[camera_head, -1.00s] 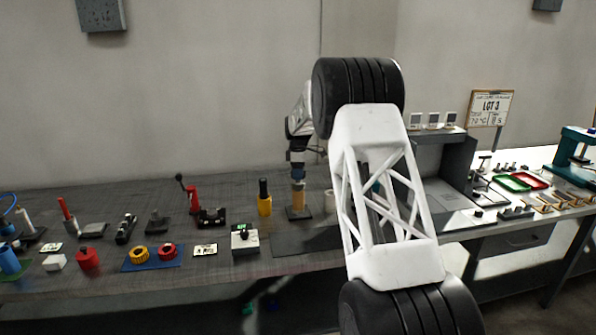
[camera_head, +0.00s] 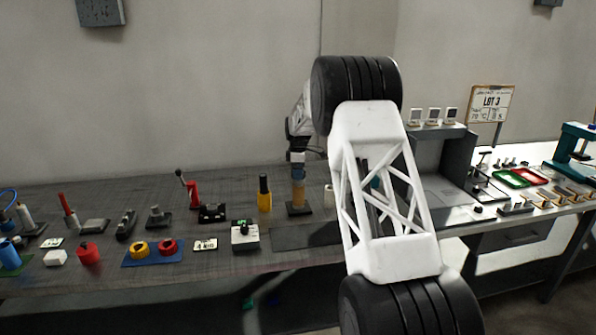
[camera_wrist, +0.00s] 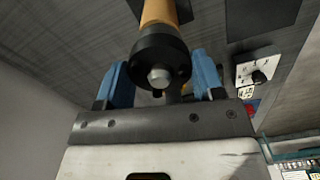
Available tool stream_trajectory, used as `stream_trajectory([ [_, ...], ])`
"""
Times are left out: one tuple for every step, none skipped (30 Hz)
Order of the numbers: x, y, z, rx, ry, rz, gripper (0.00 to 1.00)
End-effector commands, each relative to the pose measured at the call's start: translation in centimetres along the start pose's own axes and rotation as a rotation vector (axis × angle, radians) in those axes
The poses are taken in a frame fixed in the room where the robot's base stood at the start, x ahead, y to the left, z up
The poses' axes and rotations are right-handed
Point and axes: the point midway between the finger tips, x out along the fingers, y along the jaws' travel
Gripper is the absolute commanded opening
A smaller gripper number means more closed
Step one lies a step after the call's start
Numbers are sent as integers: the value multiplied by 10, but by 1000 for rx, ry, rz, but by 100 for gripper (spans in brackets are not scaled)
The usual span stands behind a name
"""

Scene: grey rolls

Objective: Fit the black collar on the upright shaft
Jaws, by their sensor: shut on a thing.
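My gripper (camera_wrist: 162,82), with blue fingers, is shut on the black collar (camera_wrist: 148,48) in the wrist view. The tan upright shaft (camera_wrist: 157,12) runs from the top edge of that view to the collar. A round silver tip shows in the middle of the collar, so the collar lies around the shaft's end or in line with it. How far down it sits I cannot tell. In the head view the tan shaft (camera_head: 298,196) stands upright on a dark square base (camera_head: 299,210), with my gripper (camera_head: 298,173) directly above it.
A yellow bottle with a black top (camera_head: 264,197) stands just left of the shaft. A white box with a dark knob (camera_head: 245,236) is in front. A pale cylinder (camera_head: 328,196) is at right. My white arm link hides the bench further right.

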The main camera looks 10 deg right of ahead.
Motion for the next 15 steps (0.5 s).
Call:
stream_trajectory([
  [0, 0, 0, 0, 0, 1, 28],
  [1, 0, 0, 0, 0, 1, 28],
  [2, 0, 0, 0, 0, 1, 28],
  [1, 0, 0, 0, 0, 1, 66],
  [1, 0, 0, 0, 0, 1, 71],
  [1, 0, 0, 0, 0, 1, 77],
  [1, 0, 0, 0, 0, 1, 82],
  [1, 0, 0, 0, 0, 1, 86],
  [2, 0, 0, 0, 0, 1, 92],
  [2, 0, 0, 0, 0, 1, 92],
  [2, 0, 0, 0, 0, 1, 92],
  [2, 0, 0, 0, 0, 1, 92],
  [2, 0, 0, 0, 0, 1, 92],
  [2, 0, 0, 0, 0, 1, 92],
  [2, 0, 0, 0, 0, 0, 92],
])
